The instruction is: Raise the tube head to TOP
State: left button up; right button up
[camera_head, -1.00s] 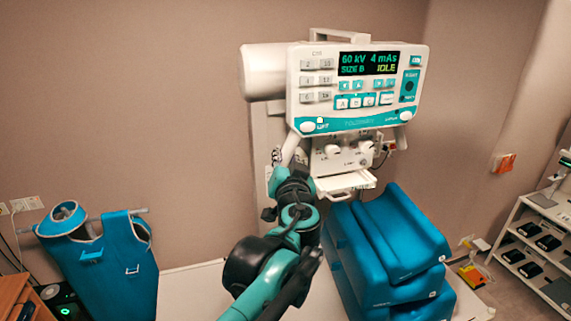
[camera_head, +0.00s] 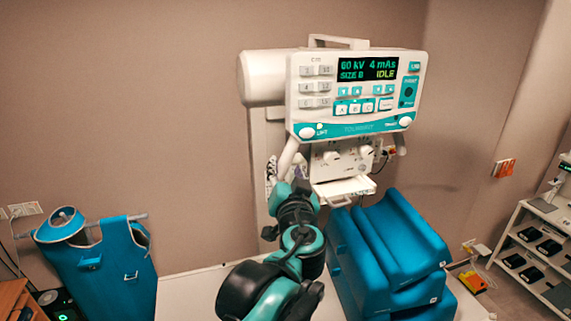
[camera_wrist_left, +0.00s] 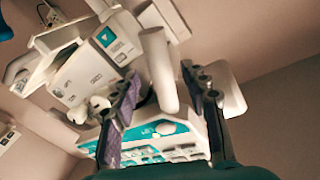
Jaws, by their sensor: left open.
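The tube head (camera_head: 270,78) is a white housing with a control panel (camera_head: 350,127) whose display reads 60 kV, 4 mAs, SIZE B, IDLE. A white grip bar (camera_head: 287,158) slants down below the panel's left corner, and another hangs below the right corner. My left gripper (camera_head: 280,168) is at the left bar, partly hidden by my own arm in the head view. In the left wrist view, the open fingers of my left gripper (camera_wrist_left: 160,80) stand either side of a white bar (camera_wrist_left: 160,65). I cannot tell whether they touch it. My right gripper is out of view.
Blue stacked cushions (camera_head: 390,250) stand right of my left arm, close below the white lower unit (camera_head: 340,162) and its small tray. A blue apron (camera_head: 110,265) hangs at left. A shelf rack (camera_head: 515,235) stands at far right. The wall left of the tube head is clear.

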pick_arm(q)
jog(key=s, duration=0.8)
jog(key=shift+s+d, duration=0.25)
jog(key=shift+d, duration=0.15)
jog(key=s+a+f+n+g+y+b, duration=0.15)
jog(key=a+f+b, duration=0.4)
jog(key=f, duration=0.55)
jog(key=s+a+f+g+b, duration=0.25)
jog(key=a+f+b, duration=0.3)
jog(key=f, duration=0.65)
jog(key=s+a+f+n+g+y+b, duration=0.1)
jog(key=a+f+g+b, duration=0.35)
jog(key=f, duration=0.65)
jog(key=s+a+f+h+b, duration=0.1)
jog(key=s+f+b, duration=0.2)
jog(key=f+b, duration=0.3)
jog(key=s+a+f+g+h+b, duration=0.1)
jog(key=s+f+b, duration=0.3)
jog(key=f, duration=1.1)
jog(key=s+a+f+n+g+h+b, duration=0.1)
jog(key=s+f+h+b, duration=0.1)
jog(key=f+b, duration=0.7)
jog(key=shift+s+f, duration=0.7)
jog(key=shift+s, duration=0.05)
